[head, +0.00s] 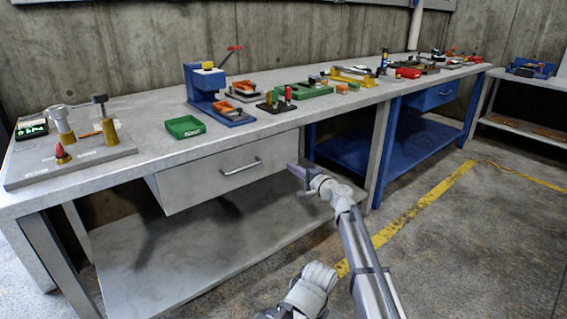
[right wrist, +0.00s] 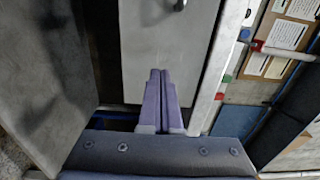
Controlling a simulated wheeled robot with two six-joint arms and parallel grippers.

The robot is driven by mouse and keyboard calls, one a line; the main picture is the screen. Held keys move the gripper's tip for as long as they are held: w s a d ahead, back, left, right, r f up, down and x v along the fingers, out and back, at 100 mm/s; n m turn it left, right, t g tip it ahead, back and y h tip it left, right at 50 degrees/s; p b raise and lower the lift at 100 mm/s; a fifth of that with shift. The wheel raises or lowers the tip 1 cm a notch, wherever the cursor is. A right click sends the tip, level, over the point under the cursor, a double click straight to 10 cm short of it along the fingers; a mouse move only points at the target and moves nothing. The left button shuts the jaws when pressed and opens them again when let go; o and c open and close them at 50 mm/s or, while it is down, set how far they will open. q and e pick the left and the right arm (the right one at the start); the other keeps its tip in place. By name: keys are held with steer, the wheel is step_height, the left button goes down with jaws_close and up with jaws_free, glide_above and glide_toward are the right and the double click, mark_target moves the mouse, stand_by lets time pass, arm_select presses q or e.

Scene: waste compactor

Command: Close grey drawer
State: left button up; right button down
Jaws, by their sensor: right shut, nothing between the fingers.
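The grey drawer (head: 222,182) sits under the grey workbench top and stands partly out, with a strip of its left side showing. Its front carries a metal bar handle (head: 241,166). My right gripper (head: 292,168) is shut and empty at the right end of the drawer front, right of the handle. In the right wrist view, the shut purple fingers (right wrist: 160,86) point at the drawer front (right wrist: 160,40), with part of the handle (right wrist: 180,4) at the top edge. I cannot tell whether the fingertips touch the front. My left gripper is not in view.
The grey workbench (head: 150,148) has a green tray (head: 185,127), a blue press (head: 208,90) and several tools on top. A lower shelf (head: 180,255) runs beneath the drawer. A blue workbench (head: 420,135) stands to the right. The floor in front is clear.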

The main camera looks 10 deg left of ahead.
steer(key=v, duration=0.6)
steer(key=s+d+f+n+g+h, duration=0.3)
steer(key=s+d+f, duration=0.35)
steer(key=s, duration=0.25)
steer(key=s+d+f+n+g+h, duration=0.3)
steer(key=s+d+f+n, duration=0.15)
steer(key=s+f, duration=0.35)
steer(key=s+d+f+g+h, duration=0.2)
steer(key=s+d+f+h, duration=0.2)
steer(key=s+d, duration=0.55)
steer(key=s+d+f+g+h, duration=0.2)
steer(key=s+d+f+h, duration=0.2)
steer(key=s+d, duration=0.55)
steer(key=s+a+n+g+h, duration=0.1)
steer(key=s+a+n, duration=0.3)
steer(key=a, duration=0.6)
step_height(320, 180, up, 38)
steer(key=p, duration=3.7)
steer(key=shift+s+a+f, duration=0.15)
steer(key=shift+a, duration=0.05)
